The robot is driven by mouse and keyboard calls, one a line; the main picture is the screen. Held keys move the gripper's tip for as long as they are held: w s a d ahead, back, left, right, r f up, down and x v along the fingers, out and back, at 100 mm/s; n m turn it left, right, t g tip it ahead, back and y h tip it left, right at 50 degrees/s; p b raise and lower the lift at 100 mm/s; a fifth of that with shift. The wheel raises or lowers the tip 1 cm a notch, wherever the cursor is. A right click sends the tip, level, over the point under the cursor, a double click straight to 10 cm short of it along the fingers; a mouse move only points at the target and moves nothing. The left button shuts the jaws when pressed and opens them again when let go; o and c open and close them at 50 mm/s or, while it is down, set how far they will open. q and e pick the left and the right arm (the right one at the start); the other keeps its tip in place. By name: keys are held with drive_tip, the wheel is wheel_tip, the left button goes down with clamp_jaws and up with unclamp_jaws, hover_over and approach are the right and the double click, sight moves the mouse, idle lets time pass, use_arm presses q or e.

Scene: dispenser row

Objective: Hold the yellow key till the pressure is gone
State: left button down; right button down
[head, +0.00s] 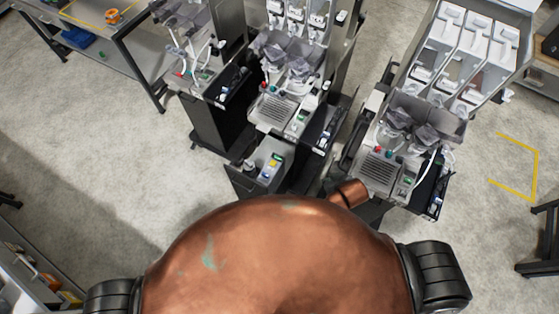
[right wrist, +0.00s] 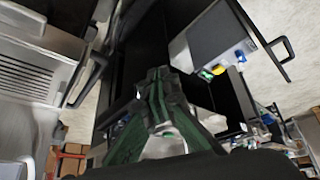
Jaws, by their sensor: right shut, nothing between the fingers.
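The yellow key (right wrist: 206,75) is a small bright key on the pale panel of a grey unit in the right wrist view. A green key (right wrist: 219,70) and a blue one (right wrist: 239,56) sit beside it. In the head view the low grey unit (head: 259,180) stands in front of the middle dispenser, with small coloured keys on top. My right gripper (right wrist: 158,75) is shut and empty, its dark green fingers together, apart from the yellow key and left of it in the right wrist view. My left gripper is not seen.
Dispensers with drip trays stand behind and beside the unit; the right one (head: 380,172) is close to my right arm. A grey workbench (head: 100,50) is at the upper left. Open concrete floor lies left of the unit. My copper body fills the lower head view.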

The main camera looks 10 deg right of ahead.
drive_tip(key=w+a+r+n+y, duration=0.1)
drive_tip(key=w+a+r+n, duration=0.1)
drive_tip(key=w+a, duration=0.4)
drive_tip(key=n+t+y, duration=0.1)
drive_tip(key=n+y, duration=0.2)
drive_tip(key=n, duration=0.8)
hover_over(274, 164)
wheel_tip(274, 164, down, 7)
drive_tip(key=shift+p, duration=0.4)
wheel_tip(274, 164, down, 8)
drive_tip(key=b, duration=0.8)
drive_tip(key=shift+f, duration=0.3)
drive_tip(key=shift+f, duration=0.1)
